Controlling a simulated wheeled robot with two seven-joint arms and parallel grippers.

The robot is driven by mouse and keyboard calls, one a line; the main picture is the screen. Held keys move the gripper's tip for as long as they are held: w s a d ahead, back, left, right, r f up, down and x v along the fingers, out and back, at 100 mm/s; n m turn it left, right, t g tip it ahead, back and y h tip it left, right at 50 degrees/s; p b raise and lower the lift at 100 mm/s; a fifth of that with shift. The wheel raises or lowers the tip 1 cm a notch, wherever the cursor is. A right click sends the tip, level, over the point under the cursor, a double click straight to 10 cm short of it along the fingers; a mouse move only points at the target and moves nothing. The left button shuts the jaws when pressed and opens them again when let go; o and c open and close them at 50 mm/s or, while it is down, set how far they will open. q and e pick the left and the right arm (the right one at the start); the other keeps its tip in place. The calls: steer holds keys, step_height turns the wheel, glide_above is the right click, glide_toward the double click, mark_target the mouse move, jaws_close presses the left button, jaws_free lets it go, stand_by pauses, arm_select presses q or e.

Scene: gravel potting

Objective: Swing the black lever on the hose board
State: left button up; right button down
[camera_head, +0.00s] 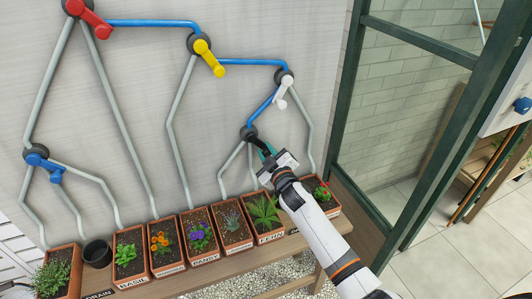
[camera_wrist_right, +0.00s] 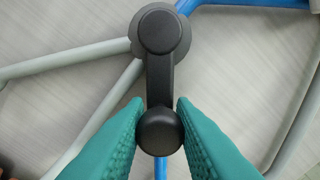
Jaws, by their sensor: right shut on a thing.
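The black lever (camera_head: 258,143) is low on the hose board (camera_head: 130,85), on a round hub (camera_head: 248,133). In the head view it slants down and to the right. My right gripper (camera_head: 268,153) is at its free end and covers part of it. In the right wrist view the lever (camera_wrist_right: 160,80) hangs from its hub to a round knob (camera_wrist_right: 159,132). The teal fingers of my right gripper (camera_wrist_right: 159,138) are shut on the knob, one on each side. My left gripper is not in view.
Red (camera_head: 95,22), yellow (camera_head: 208,58), white (camera_head: 283,93) and blue (camera_head: 45,165) levers sit elsewhere on the board. Labelled pots, such as the basil pot (camera_head: 132,275), stand on a wooden bench (camera_head: 215,268) below. A green frame (camera_head: 345,100) stands to the right.

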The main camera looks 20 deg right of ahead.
steer(key=c, duration=1.3)
jaws_free()
steer(key=s, duration=1.2)
steer(key=shift+d, duration=0.2)
steer(key=shift+s, duration=0.1)
